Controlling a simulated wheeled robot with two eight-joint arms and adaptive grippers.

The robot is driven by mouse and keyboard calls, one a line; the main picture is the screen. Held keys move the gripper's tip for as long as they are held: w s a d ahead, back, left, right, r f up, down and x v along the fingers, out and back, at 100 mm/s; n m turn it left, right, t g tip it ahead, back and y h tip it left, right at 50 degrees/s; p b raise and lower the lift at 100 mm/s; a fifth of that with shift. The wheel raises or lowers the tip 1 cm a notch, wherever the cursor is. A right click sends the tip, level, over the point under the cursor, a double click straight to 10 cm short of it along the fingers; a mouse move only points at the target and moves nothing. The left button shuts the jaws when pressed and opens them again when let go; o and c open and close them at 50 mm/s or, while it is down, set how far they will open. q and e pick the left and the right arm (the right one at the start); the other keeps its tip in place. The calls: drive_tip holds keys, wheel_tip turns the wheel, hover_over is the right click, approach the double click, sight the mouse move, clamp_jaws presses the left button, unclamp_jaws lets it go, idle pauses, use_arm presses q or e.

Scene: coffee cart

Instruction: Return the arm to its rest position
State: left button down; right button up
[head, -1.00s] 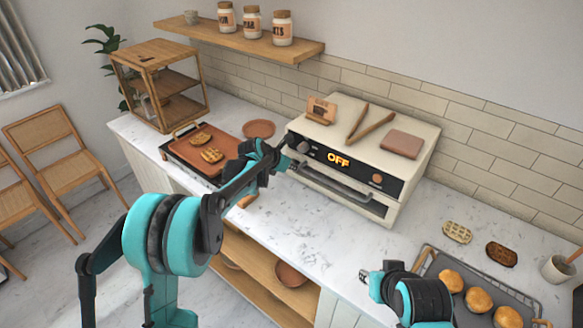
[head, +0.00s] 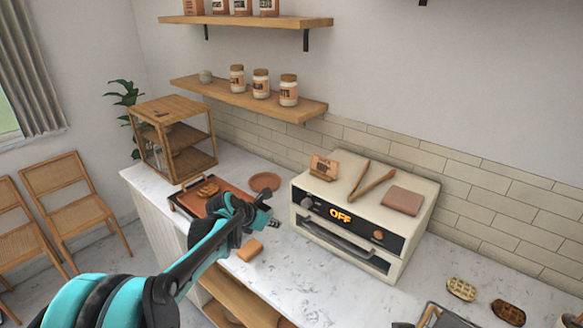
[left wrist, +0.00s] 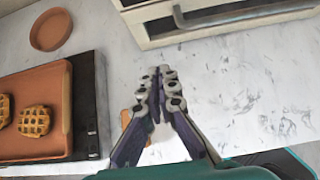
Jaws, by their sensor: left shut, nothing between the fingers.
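My left arm comes in from the lower left in the head view, and its gripper (head: 262,199) hangs over the counter (head: 305,268) between the griddle tray and the oven. In the left wrist view the fingers (left wrist: 161,88) are together with nothing between them. Bare marble lies below and to the right of them. The oven (head: 350,225), with its display reading OFF, stands to the right of the gripper. My right gripper is out of the head view.
The griddle tray (left wrist: 52,145) holds waffles (left wrist: 34,121). A round terracotta plate (head: 265,182) lies behind it. A wooden rack (head: 170,137) stands at the back left. Tongs (head: 372,180) lie on the oven. Two waffles (head: 462,289) (head: 508,312) lie at the right.

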use_arm(q)
drive_tip(key=s+a+r+m+y+b, duration=0.1)
drive_tip(key=s+a+r+m, duration=0.1)
drive_tip(key=s+m, duration=0.6)
drive_tip(key=s+a+r+m+y, duration=0.2)
drive_tip(key=s+m, duration=0.4)
drive_tip(key=s, duration=0.5)
drive_tip(key=s+a+f+m+y, duration=0.1)
drive_tip(key=s+a+f+m, duration=0.1)
drive_tip(key=s+m, duration=0.5)
drive_tip(key=s+a+f+m+y, duration=0.1)
drive_tip(key=s+a+f+m, duration=0.1)
drive_tip(key=s+f+m, duration=0.2)
drive_tip(key=s+m, duration=0.3)
drive_tip(key=s, duration=0.1)
drive_tip(key=shift+s+a+b, duration=0.25)
drive_tip(key=shift+b, duration=0.15)
